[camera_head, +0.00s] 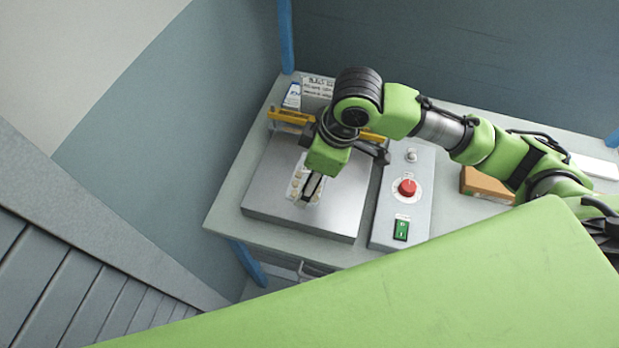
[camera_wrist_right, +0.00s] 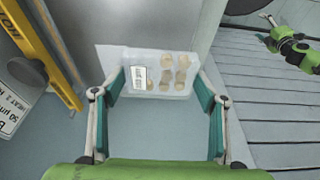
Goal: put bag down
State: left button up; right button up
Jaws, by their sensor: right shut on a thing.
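The bag (camera_head: 297,184) is a small clear pouch with several round tan pieces and a white label inside. My right gripper (camera_head: 312,188) is shut on it, above the silver metal plate (camera_head: 262,195) on the bench. The bag also shows between the fingertips of my right gripper (camera_wrist_right: 160,82) in the right wrist view (camera_wrist_right: 172,60). I cannot tell whether the bag touches the plate. A green and dark arm end, likely my left gripper (camera_wrist_right: 272,32), shows small at the upper right of the right wrist view; its fingers are too small to read.
A yellow bar (camera_head: 290,116) runs along the plate's back edge. Right of the plate is a grey control box (camera_head: 385,225) with a red button (camera_head: 407,187) and a green switch (camera_head: 401,230). A white sign (camera_head: 317,87) stands behind.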

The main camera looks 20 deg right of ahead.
jog(key=w+f, duration=0.2)
jog(key=f, duration=0.1)
jog(key=shift+w+d+f, duration=0.15)
jog(key=shift+w+d, duration=0.15)
jog(key=shift+d, duration=0.05)
jog(key=shift+w+f, duration=0.2)
jog(key=shift+f, duration=0.05)
notch_tip(320, 180, down, 3)
jog(key=shift+w+d+p, duration=0.15)
jog(key=shift+p, duration=0.65)
jog(key=shift+f, duration=0.2)
pick_arm(q)
jog(key=shift+w+d+r, duration=0.15)
jog(key=shift+w+r, duration=0.3)
jog(key=shift+w, duration=0.15)
jog(key=shift+w+d+r, duration=0.15)
jog(key=shift+w+r, duration=0.3)
jog(key=shift+w, duration=0.1)
pick_arm(e)
jog(key=o, duration=0.9)
jog(key=shift+f, duration=0.15)
jog(key=shift+c, duration=0.2)
jog(key=o, duration=0.4)
pick_arm(q)
jog(key=shift+w, duration=0.2)
